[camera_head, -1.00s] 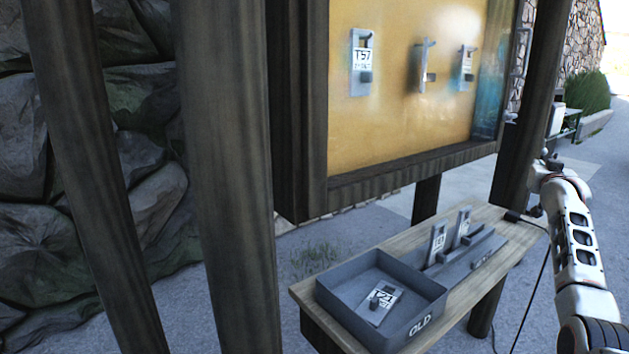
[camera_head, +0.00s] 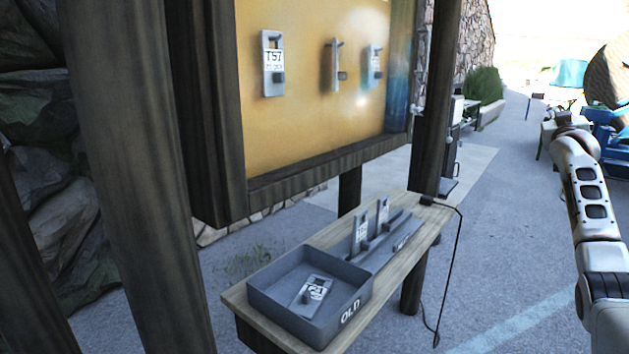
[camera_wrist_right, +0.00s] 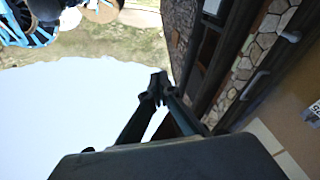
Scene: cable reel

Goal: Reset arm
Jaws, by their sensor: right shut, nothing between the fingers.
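My right arm (camera_head: 590,200) rises at the right edge of the head view, clear of the board and the bench; its fingers are hard to make out there. In the right wrist view my right gripper (camera_wrist_right: 159,88) is shut and empty, its fingertips together against the bright sky. My left gripper is in neither current view. A yellow board (camera_head: 310,130) in a dark wooden frame carries a grey tag marked T57 (camera_head: 273,62), an empty-looking hook piece (camera_head: 334,65) and another tag (camera_head: 373,66).
A wooden bench (camera_head: 236,297) below the board holds a grey tray marked OLD (camera_head: 352,308) with a tag (camera_head: 314,291) lying in it. Behind it a grey rack (camera_head: 385,246) holds two upright tags. A black cable (camera_head: 452,270) hangs off the bench. Open pavement (camera_head: 500,260) lies to the right.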

